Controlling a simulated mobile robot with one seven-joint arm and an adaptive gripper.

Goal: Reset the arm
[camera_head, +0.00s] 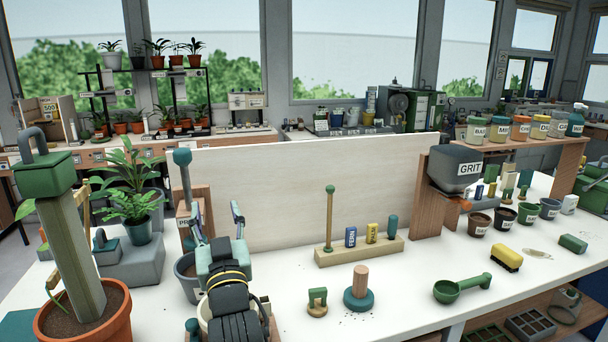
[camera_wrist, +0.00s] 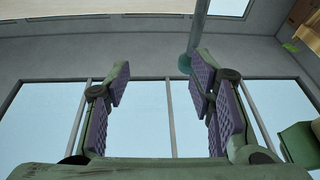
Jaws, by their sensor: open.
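My gripper (camera_head: 217,214) is at the left front of the white table, in front of the pale upright board. Its two fingers stand apart and point up and away. In the wrist view my gripper (camera_wrist: 160,78) shows purple ridged pads spread wide, with nothing between them.
A terracotta pot (camera_head: 80,325) with a thick post stands at the left front. The pale board (camera_head: 300,190) rises behind my gripper. A wooden block (camera_head: 360,250) with small packets, a round-based peg (camera_head: 359,292) and a green scoop (camera_head: 462,288) are to the right.

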